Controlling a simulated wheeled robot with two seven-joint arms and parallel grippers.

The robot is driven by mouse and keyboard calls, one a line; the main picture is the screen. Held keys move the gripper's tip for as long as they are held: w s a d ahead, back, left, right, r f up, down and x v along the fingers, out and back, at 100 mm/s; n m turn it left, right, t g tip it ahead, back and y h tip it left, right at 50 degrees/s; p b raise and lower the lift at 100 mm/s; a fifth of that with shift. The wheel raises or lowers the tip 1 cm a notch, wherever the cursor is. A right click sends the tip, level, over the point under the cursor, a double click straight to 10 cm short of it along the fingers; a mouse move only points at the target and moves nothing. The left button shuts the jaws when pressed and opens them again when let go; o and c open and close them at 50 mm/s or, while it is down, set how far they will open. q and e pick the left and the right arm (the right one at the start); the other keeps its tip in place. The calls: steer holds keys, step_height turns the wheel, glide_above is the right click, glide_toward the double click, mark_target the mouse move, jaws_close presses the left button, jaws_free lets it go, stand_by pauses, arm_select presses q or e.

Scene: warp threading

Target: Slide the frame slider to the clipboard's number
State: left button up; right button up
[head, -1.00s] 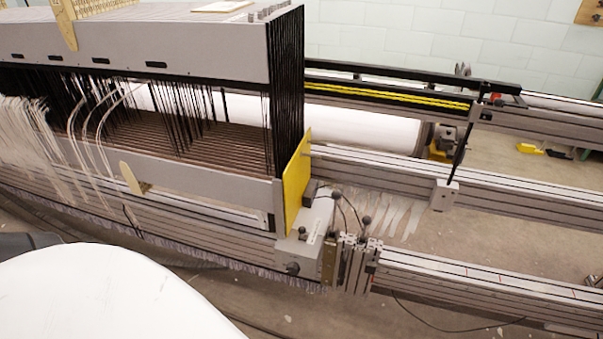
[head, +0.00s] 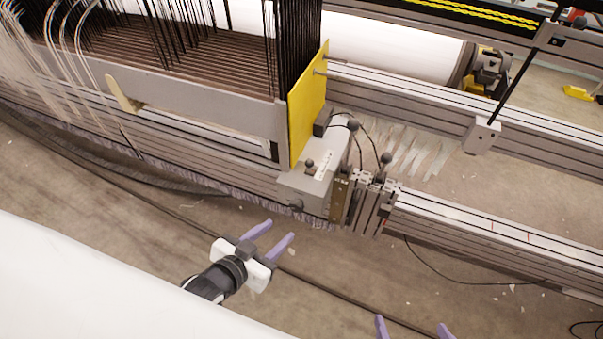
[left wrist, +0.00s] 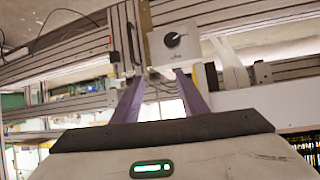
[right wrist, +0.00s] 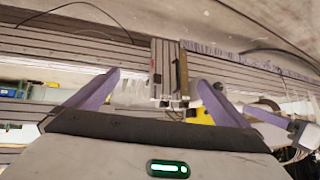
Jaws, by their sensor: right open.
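A ribbed metal slider block (head: 368,205) sits on the front rail (head: 480,228), just right of a grey box with a knob (head: 312,180). It also shows between my right fingers in the right wrist view (right wrist: 168,70), apart from them. My left gripper (head: 278,232) is open and empty in front of and below the grey box. In the left wrist view the box's dark dial (left wrist: 174,40) lies beyond the fingers. My right gripper (head: 412,325) is open and empty at the bottom edge, only its fingertips showing. No clipboard or readable number shows now.
The loom frame with a yellow end plate (head: 307,108) stands left of the box. Thin red marks lie along the rail to the right. A dark upright rod with a grey bracket (head: 483,133) stands behind. Cables cross the floor in front.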

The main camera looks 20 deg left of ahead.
arm_select(q)
steer(key=w+a+f+m+t+b, duration=0.15)
steer(key=w+f+t+b, duration=0.25)
steer(key=w+b, duration=0.55)
steer(key=t+h+b, duration=0.2)
steer(key=b, duration=0.3)
glide_toward(309, 164)
steer(key=shift+w+a+f+m, duration=0.1)
steer(key=shift+w+f+m, duration=0.25)
steer(key=shift+w+f, duration=0.2)
steer(key=b+x, duration=0.2)
steer(key=x, duration=0.8)
arm_select(e)
step_height(309, 164, down, 13)
steer(key=w+a+y, duration=0.1)
steer(key=a, duration=0.1)
steer(key=shift+w+a, duration=0.3)
steer(key=shift+w, duration=0.05)
arm_select(q)
steer(key=shift+s, duration=0.1)
steer(key=shift+c, duration=0.2)
jaws_close()
